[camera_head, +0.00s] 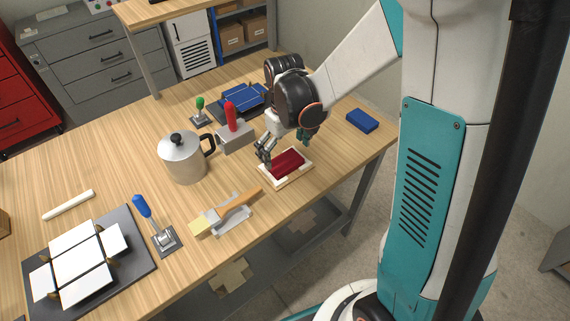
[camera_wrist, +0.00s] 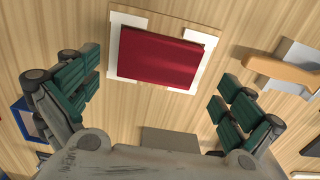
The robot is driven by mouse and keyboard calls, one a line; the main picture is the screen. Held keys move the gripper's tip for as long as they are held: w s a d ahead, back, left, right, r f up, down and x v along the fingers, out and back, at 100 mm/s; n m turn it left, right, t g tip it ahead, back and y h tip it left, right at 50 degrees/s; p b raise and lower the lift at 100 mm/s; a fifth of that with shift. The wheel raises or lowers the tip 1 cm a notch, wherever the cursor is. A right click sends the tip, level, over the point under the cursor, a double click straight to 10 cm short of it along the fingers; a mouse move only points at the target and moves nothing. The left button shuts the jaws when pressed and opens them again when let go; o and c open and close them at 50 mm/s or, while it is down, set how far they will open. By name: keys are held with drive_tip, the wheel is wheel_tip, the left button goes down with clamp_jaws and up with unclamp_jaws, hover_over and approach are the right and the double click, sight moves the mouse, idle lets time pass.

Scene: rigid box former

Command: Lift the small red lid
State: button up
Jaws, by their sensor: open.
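The small red lid (camera_head: 287,163) is a dark red rectangle lying flat in a pale tray-like holder (camera_head: 299,180) with white corner pieces, near the table's front right. In the wrist view the lid (camera_wrist: 160,57) sits at the top centre, inside the holder (camera_wrist: 176,86). My gripper (camera_head: 268,156) is at the lid's left end in the head view, with green-padded fingers spread wide. In the wrist view the two fingers of my gripper (camera_wrist: 158,97) stand either side of the lid, apart from it, with nothing between them. The exact height above the lid is hard to tell.
A grey block with a red handle (camera_head: 233,134) and a metal pot (camera_head: 183,158) stand left of my gripper. A wooden-handled tool (camera_head: 237,208) lies in front. A blue block (camera_head: 362,121) lies at the right. White panels (camera_head: 77,259) lie on a dark mat at the left.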

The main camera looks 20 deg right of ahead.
sight(285, 161)
wheel_tip(285, 161, down, 4)
drive_tip(key=shift+d+b, duration=0.1)
drive_tip(key=shift+b, duration=0.65)
drive_tip(key=shift+r, duration=0.1)
drive_tip(key=shift+c, duration=0.6)
drive_tip(key=c, duration=0.7)
drive_tip(key=shift+r, duration=0.1)
